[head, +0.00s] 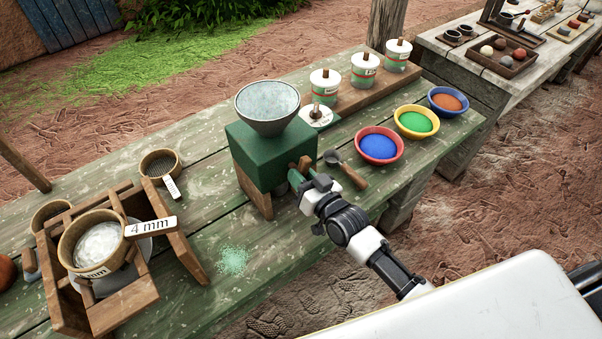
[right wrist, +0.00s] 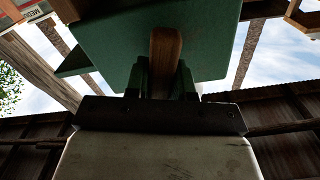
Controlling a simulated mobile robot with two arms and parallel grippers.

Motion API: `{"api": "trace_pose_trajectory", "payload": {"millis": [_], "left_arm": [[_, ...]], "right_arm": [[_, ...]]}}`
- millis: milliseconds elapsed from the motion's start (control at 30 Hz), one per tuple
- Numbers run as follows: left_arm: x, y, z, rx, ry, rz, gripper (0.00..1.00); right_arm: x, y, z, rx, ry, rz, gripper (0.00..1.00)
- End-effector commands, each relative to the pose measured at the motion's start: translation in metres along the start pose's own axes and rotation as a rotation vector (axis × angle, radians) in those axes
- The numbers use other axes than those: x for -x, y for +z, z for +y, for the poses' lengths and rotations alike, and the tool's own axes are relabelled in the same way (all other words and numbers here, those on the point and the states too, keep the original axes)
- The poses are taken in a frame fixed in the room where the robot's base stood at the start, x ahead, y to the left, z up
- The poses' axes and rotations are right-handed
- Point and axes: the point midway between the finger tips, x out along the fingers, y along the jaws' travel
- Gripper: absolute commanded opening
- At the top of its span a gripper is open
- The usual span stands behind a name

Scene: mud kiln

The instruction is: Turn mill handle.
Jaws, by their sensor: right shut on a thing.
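The mill is a green box body (head: 255,150) with a grey metal hopper (head: 267,108) on top, standing on the green-painted table. My right gripper (head: 303,177) is at the mill's right side, low against the body. In the right wrist view, a wooden handle (right wrist: 165,55) stands between the fingers of my right gripper (right wrist: 162,82), which are shut on it. The green mill body (right wrist: 105,42) is close behind the handle. In the head view the gripper mostly hides the handle. My left gripper is not in view.
Bowls of blue (head: 380,146), green (head: 416,122) and orange powder (head: 447,101) stand right of the mill. A scoop (head: 352,175) lies close beside my gripper. White-lidded jars (head: 325,82) stand behind. A sieve (head: 77,242) sits in a wooden frame (head: 125,302) at left.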

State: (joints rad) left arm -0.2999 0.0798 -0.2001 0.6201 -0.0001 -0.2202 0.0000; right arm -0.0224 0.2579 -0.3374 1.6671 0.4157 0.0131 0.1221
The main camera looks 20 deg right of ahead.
Motion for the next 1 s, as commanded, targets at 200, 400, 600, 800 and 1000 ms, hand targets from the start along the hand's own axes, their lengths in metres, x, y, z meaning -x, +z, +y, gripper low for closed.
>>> {"api": "trace_pose_trajectory", "payload": {"millis": [200, 400, 600, 800, 1000], "left_arm": [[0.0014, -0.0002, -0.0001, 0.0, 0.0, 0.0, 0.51], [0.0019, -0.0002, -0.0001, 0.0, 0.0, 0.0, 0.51], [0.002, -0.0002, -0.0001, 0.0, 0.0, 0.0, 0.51], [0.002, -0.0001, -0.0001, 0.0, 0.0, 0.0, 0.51], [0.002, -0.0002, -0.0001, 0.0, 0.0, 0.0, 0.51]], "right_arm": [[0.0004, 0.0018, -0.0006, -0.13, 0.0, -0.004, 0.0], [0.0005, 0.002, -0.0008, -0.197, 0.001, -0.004, 0.0], [0.0005, 0.0022, -0.0009, -0.222, 0.001, -0.005, 0.0], [0.0005, 0.0023, -0.0009, -0.225, 0.001, -0.005, 0.0], [0.0006, 0.0024, -0.0009, -0.224, 0.001, -0.005, 0.28]]}}
